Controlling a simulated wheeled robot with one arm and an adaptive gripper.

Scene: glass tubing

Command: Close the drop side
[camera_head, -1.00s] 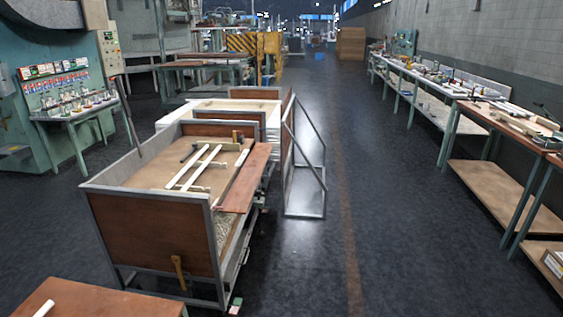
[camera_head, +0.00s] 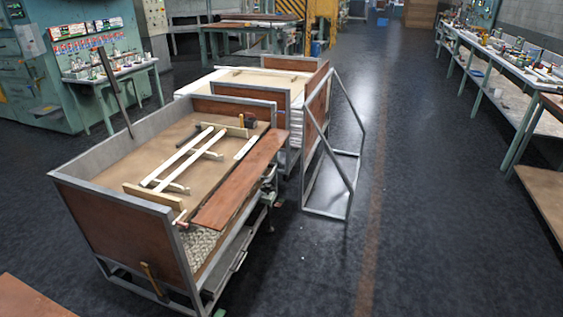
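A metal-framed cart (camera_head: 113,239) with brown panels stands at the left centre. A long reddish-brown panel (camera_head: 240,183), apparently its drop side, lies along the cart's right edge, close to flat rather than upright. I cannot tell how it is hinged or latched. White bars in a ladder-like frame (camera_head: 186,160) lie on the cart's bed, left of the panel. A yellow handle-like part (camera_head: 154,281) hangs on the near end panel. My gripper is not in view.
A second cart with a white load (camera_head: 240,84) stands just behind. A metal tube frame (camera_head: 351,168) stands on the floor to its right. A brown surface (camera_head: 28,298) is at the near left corner. Workbenches (camera_head: 500,72) line the right. The floor between is clear.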

